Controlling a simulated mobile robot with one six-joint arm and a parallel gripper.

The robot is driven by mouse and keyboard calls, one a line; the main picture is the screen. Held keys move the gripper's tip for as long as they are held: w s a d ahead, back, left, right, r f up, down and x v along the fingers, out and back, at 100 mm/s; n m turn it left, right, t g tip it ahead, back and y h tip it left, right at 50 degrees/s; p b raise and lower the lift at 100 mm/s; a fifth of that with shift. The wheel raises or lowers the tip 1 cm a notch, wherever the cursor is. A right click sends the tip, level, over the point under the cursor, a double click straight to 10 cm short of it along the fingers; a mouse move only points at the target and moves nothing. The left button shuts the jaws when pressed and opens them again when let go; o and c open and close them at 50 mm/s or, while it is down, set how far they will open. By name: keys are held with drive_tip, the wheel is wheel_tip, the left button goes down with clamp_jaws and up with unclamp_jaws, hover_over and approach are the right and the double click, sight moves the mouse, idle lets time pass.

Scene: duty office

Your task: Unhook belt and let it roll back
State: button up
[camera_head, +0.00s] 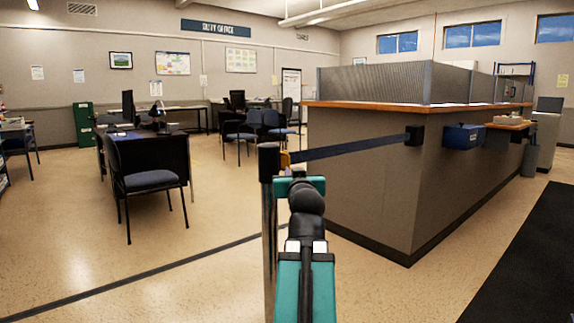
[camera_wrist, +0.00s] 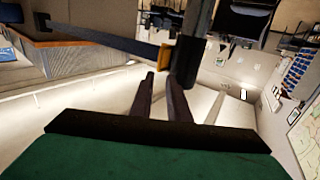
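A dark blue belt (camera_head: 350,148) is stretched from a black wall unit (camera_head: 414,135) on the counter's end to a dark post (camera_head: 268,220). A yellow belt end (camera_head: 285,160) sits at the post's head; it also shows in the wrist view (camera_wrist: 164,56) against the post (camera_wrist: 186,55), with the belt (camera_wrist: 105,38) running left. In the wrist view my gripper (camera_wrist: 161,78) has its two dark fingers apart with an empty gap. The tips point at the yellow end, seemingly short of it.
The long counter (camera_head: 375,190) with a wooden top stands right of the post. A blue box (camera_head: 463,136) is on its side. Chairs (camera_head: 150,182) and desks stand at left. A dark mat (camera_head: 530,265) lies at right. Open floor lies front left.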

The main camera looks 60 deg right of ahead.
sight(289, 162)
drive_tip(key=shift+w+d, duration=0.1)
drive_tip(key=p+x, duration=0.4)
drive_tip(key=p, duration=0.4)
drive_tip(key=shift+w+r, duration=0.15)
idle(0.4)
drive_tip(key=p, duration=0.1)
drive_tip(key=d+p, duration=0.1)
drive_tip(key=p, duration=0.1)
drive_tip(key=shift+w, duration=0.3)
drive_tip(key=p+x, duration=0.1)
drive_tip(key=p, duration=0.4)
drive_tip(key=shift+w+d+r, duration=0.1)
drive_tip(key=shift+w+d, duration=0.05)
drive_tip(key=shift+w, duration=0.15)
drive_tip(key=d+p, duration=0.1)
drive_tip(key=p, duration=0.4)
drive_tip(key=shift+w, duration=0.2)
drive_tip(key=shift+w+d+f, duration=0.15)
drive_tip(key=shift+d+f, duration=0.1)
drive_tip(key=shift+d, duration=0.05)
drive_tip(key=shift+p+x, duration=0.45)
drive_tip(key=shift+x, duration=2)
drive_tip(key=shift+c, duration=0.4)
